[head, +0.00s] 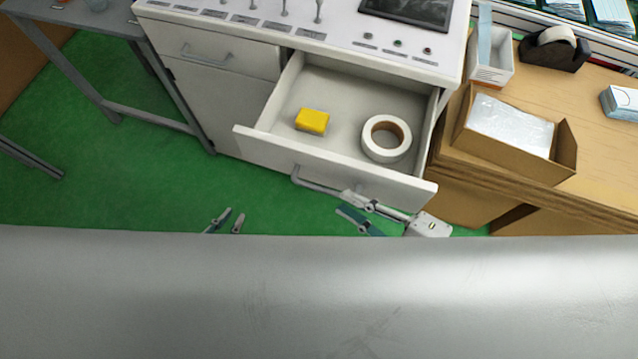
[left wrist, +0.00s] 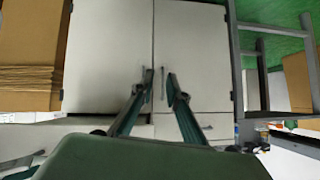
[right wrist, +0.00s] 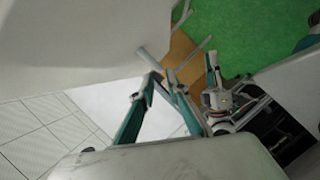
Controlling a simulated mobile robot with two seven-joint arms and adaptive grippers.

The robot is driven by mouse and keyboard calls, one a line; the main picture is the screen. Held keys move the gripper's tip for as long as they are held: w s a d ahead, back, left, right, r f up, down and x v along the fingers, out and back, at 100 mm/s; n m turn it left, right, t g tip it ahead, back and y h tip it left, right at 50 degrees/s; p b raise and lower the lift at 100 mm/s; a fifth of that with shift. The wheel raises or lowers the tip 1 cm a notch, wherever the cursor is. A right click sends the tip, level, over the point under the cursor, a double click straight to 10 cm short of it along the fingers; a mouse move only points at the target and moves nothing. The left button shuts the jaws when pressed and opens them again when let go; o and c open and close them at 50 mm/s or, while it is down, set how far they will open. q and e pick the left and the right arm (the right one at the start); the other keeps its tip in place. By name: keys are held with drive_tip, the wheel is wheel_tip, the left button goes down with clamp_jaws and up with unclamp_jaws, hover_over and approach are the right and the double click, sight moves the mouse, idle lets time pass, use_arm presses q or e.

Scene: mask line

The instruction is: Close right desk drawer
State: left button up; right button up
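The right desk drawer (head: 265,147) is pulled out from the white desk in the head view. Its bar handle (head: 312,184) runs along the drawer front. My right gripper (head: 344,203) is at this handle, with its fingers apart around or beside the bar; I cannot tell whether they touch it. In the right wrist view my right gripper (right wrist: 160,75) has its fingertips a small gap apart, close to pale bars. My left gripper (head: 234,214) is open and empty, low over the green floor, left of the drawer. Its parted fingers also show in the left wrist view (left wrist: 161,76).
A yellow block (head: 312,121) and a white tape roll (head: 386,138) lie inside the drawer. A shut left drawer (head: 220,50) is beside it. A wooden table (head: 595,130) with an open cardboard box (head: 565,160) stands close on the right.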

sight(329, 193)
drive_tip(key=shift+x, duration=3.55)
clamp_jaws()
